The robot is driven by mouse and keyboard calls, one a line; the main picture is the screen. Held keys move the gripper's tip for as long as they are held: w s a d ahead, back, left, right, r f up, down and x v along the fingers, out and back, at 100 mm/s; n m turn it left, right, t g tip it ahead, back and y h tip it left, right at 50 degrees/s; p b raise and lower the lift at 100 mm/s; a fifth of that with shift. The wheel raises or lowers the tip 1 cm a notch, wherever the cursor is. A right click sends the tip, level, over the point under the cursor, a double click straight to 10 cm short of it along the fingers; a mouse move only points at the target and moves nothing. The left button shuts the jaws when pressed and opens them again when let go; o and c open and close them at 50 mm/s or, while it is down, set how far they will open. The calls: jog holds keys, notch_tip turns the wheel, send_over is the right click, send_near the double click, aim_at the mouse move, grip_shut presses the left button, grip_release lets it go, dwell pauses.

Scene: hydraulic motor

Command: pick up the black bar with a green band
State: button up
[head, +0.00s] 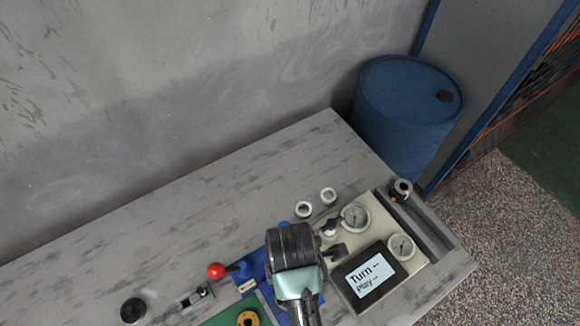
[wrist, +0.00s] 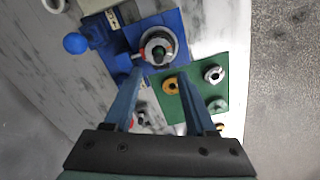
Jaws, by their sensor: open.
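My gripper (wrist: 160,78) is open in the wrist view, its two fingers apart with nothing between them. Just beyond the fingertips, a blue base (wrist: 181,22) carries a pale metal ring (wrist: 146,44). A dark, greenish round piece (wrist: 159,52) shows inside the ring; it may be the black bar with the green band seen end-on, but I cannot tell. No bar with a clear green band shows in the head view, where my wrist hides much of the blue base (head: 253,268) and the fingertips.
A green plate (wrist: 205,58) with a brass ring (wrist: 171,85) and grey rings lies beside the blue base. A red ball-topped lever (head: 216,271), a panel with gauges and a display (head: 369,273), and two white rings (head: 304,209) are near. The bench's back left is clear.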

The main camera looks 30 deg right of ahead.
jog(key=shift+w+f+p, duration=0.1)
jog(key=shift+f+p, duration=0.55)
jog(key=shift+f, duration=3.7)
grip_shut()
